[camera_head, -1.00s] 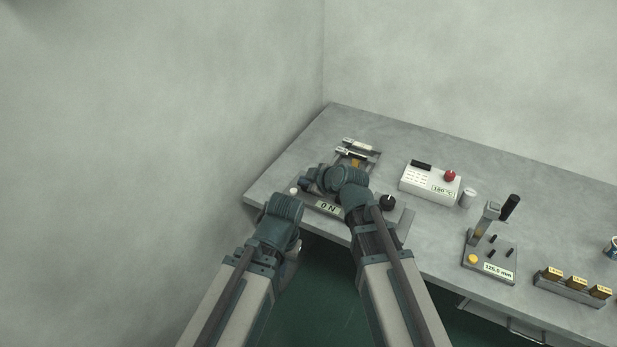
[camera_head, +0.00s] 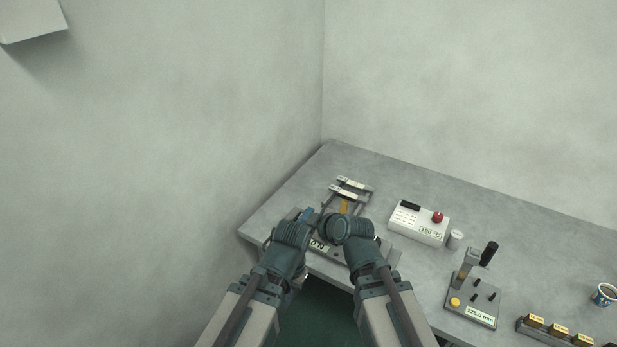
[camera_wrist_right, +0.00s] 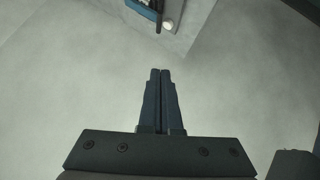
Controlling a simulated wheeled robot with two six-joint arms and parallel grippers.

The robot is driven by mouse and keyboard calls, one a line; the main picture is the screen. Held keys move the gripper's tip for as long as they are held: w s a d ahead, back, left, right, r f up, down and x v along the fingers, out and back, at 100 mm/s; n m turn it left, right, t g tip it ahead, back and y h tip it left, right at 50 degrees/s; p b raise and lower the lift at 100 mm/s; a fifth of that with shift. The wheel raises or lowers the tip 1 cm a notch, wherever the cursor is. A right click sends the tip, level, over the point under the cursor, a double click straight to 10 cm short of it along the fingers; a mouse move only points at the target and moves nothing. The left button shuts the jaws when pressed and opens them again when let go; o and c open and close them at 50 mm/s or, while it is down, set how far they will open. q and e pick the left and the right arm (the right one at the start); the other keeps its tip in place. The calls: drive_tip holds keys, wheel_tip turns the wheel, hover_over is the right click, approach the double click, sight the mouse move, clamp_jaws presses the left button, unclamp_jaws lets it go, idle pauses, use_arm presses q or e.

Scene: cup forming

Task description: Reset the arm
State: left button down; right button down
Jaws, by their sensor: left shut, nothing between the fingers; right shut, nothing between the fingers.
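My left gripper (camera_head: 304,216) is at the end of the lower left arm, over the near left part of the grey table. My right gripper shows clearly in the right wrist view (camera_wrist_right: 160,75), where its two dark fingers lie together with nothing between them. In the head view, my right wrist mostly hides it. Both wrists are close together in front of the force device (camera_head: 320,245), whose display is partly covered. The left gripper is shut and empty.
The table (camera_head: 410,275) also bears a white heater box (camera_head: 418,222) with a red knob, a small cylinder (camera_head: 455,239), a lever press (camera_head: 472,300), a rack of labelled blocks (camera_head: 560,333) and a cup (camera_head: 605,294). A rail frame (camera_head: 350,190) stands behind my wrists. Walls close the left and back.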

drive_tip(key=s+d+f+m+g+h, duration=0.3)
drive_tip(key=s+d+f+m+g, duration=0.15)
drive_tip(key=d+m, duration=0.35)
drive_tip(key=s+d+f+m+g+h, duration=0.2)
drive_tip(key=s+d+f+m+g, duration=0.15)
drive_tip(key=s+d+m, duration=0.4)
drive_tip(key=s+a+n+g+h, duration=0.1)
drive_tip(key=s+a+n, duration=0.3)
drive_tip(key=a, duration=0.4)
drive_tip(key=shift+s+a+f+n+h, duration=0.15)
drive_tip(key=shift+s+a+n+h, duration=0.15)
drive_tip(key=shift+s+n+h, duration=0.15)
